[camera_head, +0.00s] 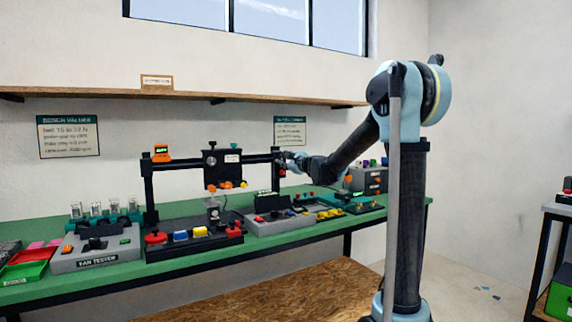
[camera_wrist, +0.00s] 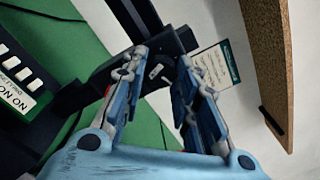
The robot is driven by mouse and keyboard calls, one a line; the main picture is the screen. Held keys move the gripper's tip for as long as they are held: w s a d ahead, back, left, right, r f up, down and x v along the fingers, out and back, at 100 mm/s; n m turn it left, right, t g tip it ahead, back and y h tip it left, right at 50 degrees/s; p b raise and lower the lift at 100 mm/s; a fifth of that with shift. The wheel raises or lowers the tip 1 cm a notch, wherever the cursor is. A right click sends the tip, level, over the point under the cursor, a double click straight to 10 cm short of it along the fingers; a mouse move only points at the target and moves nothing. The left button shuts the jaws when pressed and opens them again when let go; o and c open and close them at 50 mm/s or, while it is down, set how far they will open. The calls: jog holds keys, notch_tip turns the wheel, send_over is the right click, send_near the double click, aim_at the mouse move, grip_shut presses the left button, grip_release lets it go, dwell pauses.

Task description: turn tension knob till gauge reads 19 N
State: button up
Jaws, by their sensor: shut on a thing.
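My gripper (camera_head: 288,158) is at the right end of the black printer frame (camera_head: 190,163). In the wrist view its two blue fingers (camera_wrist: 161,62) are shut on either side of a small dark round knob (camera_wrist: 160,73) with a pale mark on its face. The knob sits against the dark frame, and my fingers hide part of it. In the head view my gripper covers it. A small orange box with a green lit display (camera_head: 161,150) sits on the frame's left top. It may be the gauge, but its figures are too small to read.
A green bench (camera_head: 30,292) carries a grey fan tester (camera_head: 97,262), red and green trays (camera_head: 28,262), and a grey control box (camera_head: 280,228). A wooden shelf (camera_head: 200,97) runs above. A notice (camera_wrist: 219,67) hangs on the wall beyond my fingers.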

jog(key=o, duration=1.1)
jog(key=shift+c, duration=0.2)
jog(key=v, duration=1.2)
jog(key=shift+f, duration=0.1)
